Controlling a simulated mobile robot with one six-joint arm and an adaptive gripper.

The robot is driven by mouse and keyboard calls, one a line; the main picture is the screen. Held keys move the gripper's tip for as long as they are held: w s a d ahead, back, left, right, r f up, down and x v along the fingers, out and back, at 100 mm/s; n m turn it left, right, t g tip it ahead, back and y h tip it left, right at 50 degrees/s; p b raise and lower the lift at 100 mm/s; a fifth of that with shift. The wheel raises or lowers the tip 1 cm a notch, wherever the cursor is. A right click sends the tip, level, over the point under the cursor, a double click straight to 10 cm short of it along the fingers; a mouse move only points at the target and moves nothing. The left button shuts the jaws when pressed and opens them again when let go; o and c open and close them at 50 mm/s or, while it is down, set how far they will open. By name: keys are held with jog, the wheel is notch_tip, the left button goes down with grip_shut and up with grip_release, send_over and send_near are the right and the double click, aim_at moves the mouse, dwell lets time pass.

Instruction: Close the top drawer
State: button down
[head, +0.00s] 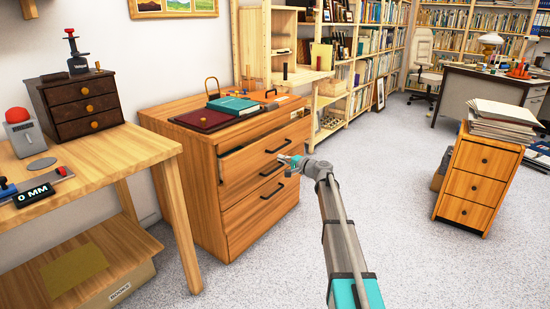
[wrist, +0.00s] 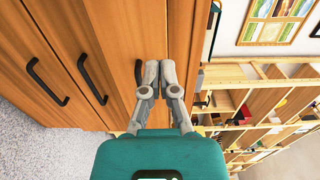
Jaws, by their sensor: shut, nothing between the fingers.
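The wooden dresser (head: 196,180) has three drawers with black bar handles. Its top drawer (head: 241,167) stands slightly out, with a dark gap above its front at the left. The top handle (head: 280,146) is visible in the head view. My gripper (head: 285,159) is shut and empty, in front of the upper drawer fronts. In the wrist view my gripper (wrist: 160,68) has its fingertips together near the top drawer front, and a handle (wrist: 138,72) is partly hidden behind the left finger. I cannot tell whether the fingertips touch the front.
A teal book (head: 233,105) and a dark red folder (head: 204,120) lie on the dresser. A wooden workbench (head: 125,150) stands to its left. A small drawer cabinet with stacked papers (head: 480,185) stands at the right. The carpet between is clear.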

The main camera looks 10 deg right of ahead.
jog(key=shift+s+d, duration=0.15)
jog(key=c, duration=1.1)
grip_release()
jog(key=shift+o, duration=1.2)
jog(key=shift+s+a, duration=0.3)
jog(key=shift+o, duration=1.1)
jog(key=s+a+f+n+g+h+p, duration=0.1)
jog(key=s+a+f+n+g+p, duration=0.1)
jog(key=s+a, duration=0.4)
jog(key=s+f+n+g, duration=0.1)
jog(key=s+g, duration=0.1)
jog(key=s, duration=0.2)
jog(key=shift+a+f+n+p, duration=0.2)
jog(key=shift+n+p, duration=0.15)
jog(key=shift+n, duration=0.05)
jog(key=s+a+f+n+g+h+p, duration=0.1)
jog(key=s+a+f+n+g+h, duration=0.1)
jog(key=s, duration=0.5)
jog(key=s+a+f+n+g+h+p, duration=0.1)
jog(key=s+f+g+p, duration=0.15)
jog(key=s, duration=0.35)
jog(key=s+d+n+g+h+p, duration=0.1)
jog(key=s+h, duration=0.3)
jog(key=s, duration=0.6)
jog(key=s+d+f+n+g+h+p, duration=0.1)
jog(key=s+d+g+h+p, duration=0.1)
jog(key=s, duration=0.9)
jog(key=shift+s+d+n+g+h, duration=0.2)
jog(key=shift+d+n+g+h, duration=0.1)
jog(key=shift+d+g+h, duration=0.7)
